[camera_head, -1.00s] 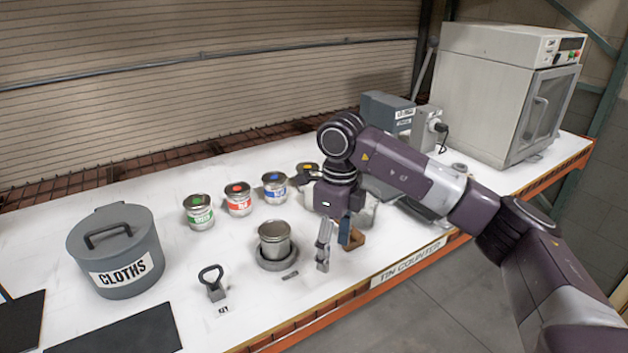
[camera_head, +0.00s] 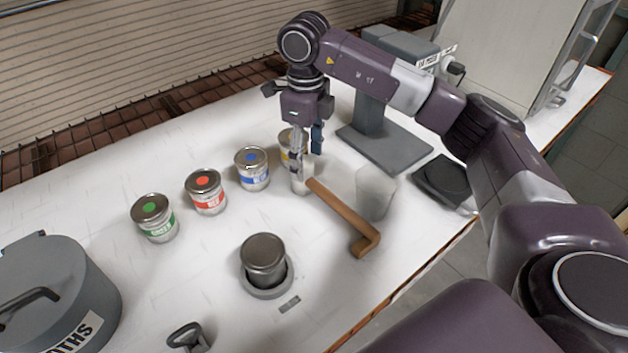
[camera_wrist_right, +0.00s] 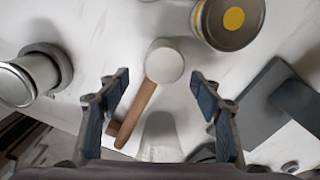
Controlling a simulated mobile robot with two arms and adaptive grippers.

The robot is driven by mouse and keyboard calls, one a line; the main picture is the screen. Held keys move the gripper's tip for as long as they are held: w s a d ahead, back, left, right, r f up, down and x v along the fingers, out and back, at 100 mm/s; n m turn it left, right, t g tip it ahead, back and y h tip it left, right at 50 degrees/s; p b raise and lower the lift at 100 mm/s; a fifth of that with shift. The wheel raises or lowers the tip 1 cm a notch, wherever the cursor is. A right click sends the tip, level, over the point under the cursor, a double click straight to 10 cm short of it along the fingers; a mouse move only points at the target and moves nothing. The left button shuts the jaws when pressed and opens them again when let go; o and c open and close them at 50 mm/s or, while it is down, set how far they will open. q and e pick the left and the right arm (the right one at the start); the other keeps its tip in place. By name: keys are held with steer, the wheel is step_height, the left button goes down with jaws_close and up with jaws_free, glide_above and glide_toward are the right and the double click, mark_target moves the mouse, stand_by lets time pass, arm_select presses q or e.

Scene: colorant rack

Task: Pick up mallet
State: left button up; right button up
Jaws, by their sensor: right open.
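The mallet lies on the white counter, its wooden handle (camera_head: 343,215) running from near my right gripper down to a bent brown end. Its pale round head (camera_wrist_right: 165,62) shows clearly in the right wrist view; in the head view it is partly hidden behind a finger. My right gripper (camera_head: 307,167) is open and points down above the head end. In the right wrist view the gripper's fingers (camera_wrist_right: 160,85) stand apart on either side of the mallet, with nothing held between them. I cannot tell how high they are above it. My left gripper is not in view.
A yellow-marked can (camera_wrist_right: 230,20) is close behind the gripper; blue (camera_head: 252,168), red (camera_head: 206,192) and green (camera_head: 154,217) cans stand left. A tin (camera_head: 264,258) sits in a grey ring in front. A grey stand (camera_head: 385,148) is right.

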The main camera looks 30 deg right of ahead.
mark_target(306, 179)
steer(key=shift+s+f+p, duration=0.3)
steer(key=shift+f, duration=0.45)
steer(key=f+p, duration=0.1)
steer(key=f, duration=0.1)
steer(key=w+f+p, duration=0.1)
steer(key=f, duration=0.1)
steer(key=shift+a+f, duration=0.1)
steer(key=shift+f, duration=0.7)
steer(key=c, duration=1.3)
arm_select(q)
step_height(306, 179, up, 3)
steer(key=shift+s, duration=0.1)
arm_select(e)
steer(key=shift+c, duration=0.4)
steer(key=shift+r, duration=0.1)
